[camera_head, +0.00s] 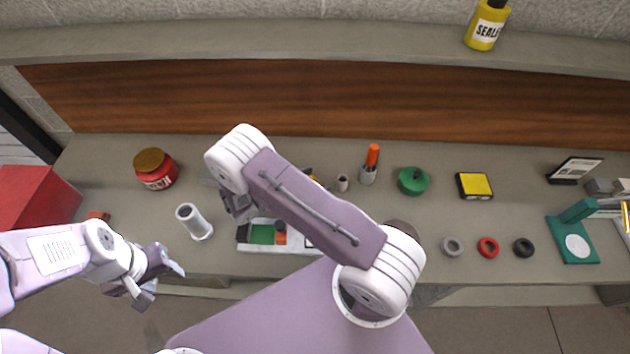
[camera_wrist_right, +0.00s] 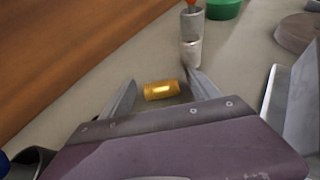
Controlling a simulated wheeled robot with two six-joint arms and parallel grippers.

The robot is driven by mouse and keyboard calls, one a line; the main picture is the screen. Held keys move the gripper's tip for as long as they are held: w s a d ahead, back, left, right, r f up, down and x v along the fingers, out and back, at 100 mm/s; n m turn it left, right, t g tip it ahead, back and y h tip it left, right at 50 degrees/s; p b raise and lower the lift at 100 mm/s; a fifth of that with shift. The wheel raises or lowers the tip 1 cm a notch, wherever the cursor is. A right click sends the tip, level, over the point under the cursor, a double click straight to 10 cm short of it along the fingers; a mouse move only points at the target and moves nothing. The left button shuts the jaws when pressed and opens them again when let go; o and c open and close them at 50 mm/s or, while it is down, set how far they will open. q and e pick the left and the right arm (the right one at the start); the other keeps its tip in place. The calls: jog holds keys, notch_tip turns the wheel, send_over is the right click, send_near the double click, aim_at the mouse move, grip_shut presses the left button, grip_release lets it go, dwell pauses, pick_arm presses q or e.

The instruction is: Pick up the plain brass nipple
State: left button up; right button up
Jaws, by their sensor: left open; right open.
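The plain brass nipple (camera_wrist_right: 162,90) lies on its side on the grey bench top in the right wrist view. It sits between the two spread fingers of my right gripper (camera_wrist_right: 160,92), close to the palm edge in the picture. I cannot tell whether either finger touches it. In the head view my right arm covers most of it, with a small yellow patch (camera_head: 315,179) showing beside the arm. My right gripper (camera_head: 238,208) is mostly hidden under its own wrist there. My left gripper (camera_head: 160,279) is open and empty, in front of the bench edge.
A small grey fitting (camera_head: 342,183) and an orange-topped grey cylinder (camera_head: 369,165) stand to the right of the nipple. A white tray (camera_head: 285,248) lies in front. A white pipe (camera_head: 196,222) and a red jar (camera_head: 156,170) are at left. A green round object (camera_head: 412,181) is further right.

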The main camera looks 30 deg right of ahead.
jog(key=shift+w+d+f, duration=0.1)
jog(key=shift+d+f, duration=0.15)
jog(key=shift+d, duration=0.2)
jog(key=shift+a, duration=0.1)
jog(key=shift+c, duration=1.2)
grip_shut()
notch_tip(320, 180, up, 28)
jog(key=shift+p, duration=0.45)
